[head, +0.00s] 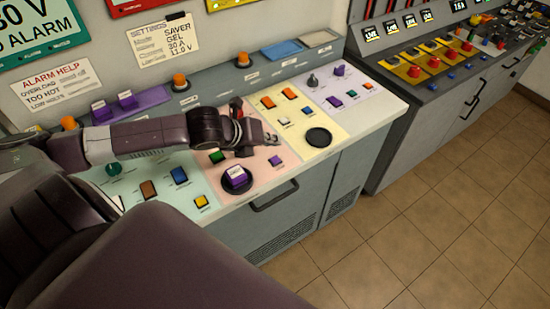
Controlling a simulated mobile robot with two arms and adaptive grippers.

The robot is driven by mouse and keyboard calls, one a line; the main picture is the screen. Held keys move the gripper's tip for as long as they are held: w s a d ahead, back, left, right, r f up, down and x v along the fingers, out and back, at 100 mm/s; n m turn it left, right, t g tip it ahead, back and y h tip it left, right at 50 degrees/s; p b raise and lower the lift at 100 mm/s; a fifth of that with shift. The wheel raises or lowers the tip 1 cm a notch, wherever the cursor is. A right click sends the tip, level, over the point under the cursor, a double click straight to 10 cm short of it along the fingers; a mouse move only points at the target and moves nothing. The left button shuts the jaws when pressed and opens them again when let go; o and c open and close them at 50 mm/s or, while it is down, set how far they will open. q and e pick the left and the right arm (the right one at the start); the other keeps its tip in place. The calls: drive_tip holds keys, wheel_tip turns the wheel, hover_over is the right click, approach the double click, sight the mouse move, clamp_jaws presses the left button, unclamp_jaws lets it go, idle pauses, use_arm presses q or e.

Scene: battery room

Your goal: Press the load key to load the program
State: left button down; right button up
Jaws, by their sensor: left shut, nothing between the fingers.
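My left gripper (268,139) is shut and empty. It is over the console's pink panel (262,180), near the edge of the yellow panel. A smaller purple key (276,161) is just below the gripper. My left arm hides part of the panels behind it. My right gripper is not in view.
The yellow panel (312,110) holds orange keys and a black disc (318,137). The lilac panel (347,93) has a knob and small keys. Orange buttons line the raised back ledge. A second console (425,80) stands right, beyond clear tiled floor (420,220).

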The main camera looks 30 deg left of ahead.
sight(273, 161)
use_arm(q)
wheel_tip(273, 161, down, 4)
drive_tip(key=shift+r+b, duration=0.1)
drive_tip(key=shift+b, duration=1)
drive_tip(key=shift+f, duration=0.45)
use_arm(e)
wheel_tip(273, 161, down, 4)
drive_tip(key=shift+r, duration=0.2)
use_arm(q)
drive_tip(key=shift+f, duration=0.15)
drive_tip(key=shift+f, duration=0.25)
drive_tip(key=shift+f+b, duration=0.35)
drive_tip(key=shift+f, duration=0.2)
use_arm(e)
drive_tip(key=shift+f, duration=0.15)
use_arm(q)
drive_tip(key=shift+r, duration=0.15)
drive_tip(key=shift+r+p, duration=0.75)
drive_tip(key=shift+p, duration=0.3)
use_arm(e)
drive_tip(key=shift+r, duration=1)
